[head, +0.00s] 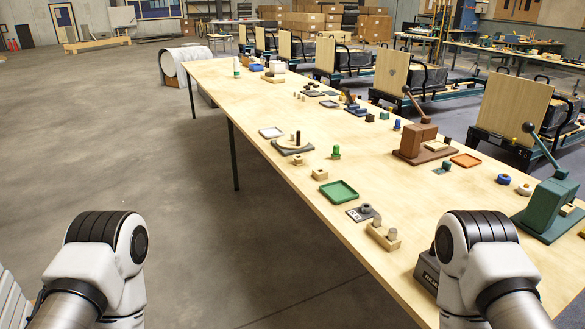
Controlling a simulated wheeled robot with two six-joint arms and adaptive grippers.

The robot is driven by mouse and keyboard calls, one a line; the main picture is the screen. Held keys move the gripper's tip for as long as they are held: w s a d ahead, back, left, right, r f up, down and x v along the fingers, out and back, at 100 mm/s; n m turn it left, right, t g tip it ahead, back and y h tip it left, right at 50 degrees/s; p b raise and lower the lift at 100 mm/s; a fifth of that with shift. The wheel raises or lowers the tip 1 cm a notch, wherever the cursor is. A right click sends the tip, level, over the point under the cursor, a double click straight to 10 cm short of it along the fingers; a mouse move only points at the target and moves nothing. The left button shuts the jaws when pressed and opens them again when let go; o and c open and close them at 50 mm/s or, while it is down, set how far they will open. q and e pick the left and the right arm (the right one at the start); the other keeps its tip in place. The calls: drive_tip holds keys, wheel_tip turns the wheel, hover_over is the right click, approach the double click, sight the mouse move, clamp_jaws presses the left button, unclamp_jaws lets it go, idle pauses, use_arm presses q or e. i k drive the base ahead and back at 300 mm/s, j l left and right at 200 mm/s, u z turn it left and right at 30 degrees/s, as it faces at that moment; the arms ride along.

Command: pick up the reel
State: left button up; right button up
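No object here can be told for certain as the reel. A small blue ring-shaped piece (504,179) lies on the long wooden table (262,112) at the right, with a small whitish round piece (525,190) beside it. A round turntable-like piece with a dark upright post (293,147) stands near the table's left edge. Only white and black links of my two arms show at the bottom left and bottom right. Both grippers are out of view.
A green tray (338,191), a wooden block with metal pegs (384,236), a brown lever press (425,145) and a green lever press (548,208) stand on the table. Reformer machines (510,108) line its far side. The floor (120,150) at left is clear.

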sight(298, 158)
drive_tip(key=i+j+z, duration=0.15)
drive_tip(key=j, duration=0.15)
drive_tip(key=i+j+z, duration=0.15)
drive_tip(key=z, duration=0.3)
drive_tip(key=i+j+z, duration=0.1)
drive_tip(key=z, duration=0.35)
drive_tip(key=i+j+z, duration=0.1)
drive_tip(key=j+z, duration=0.3)
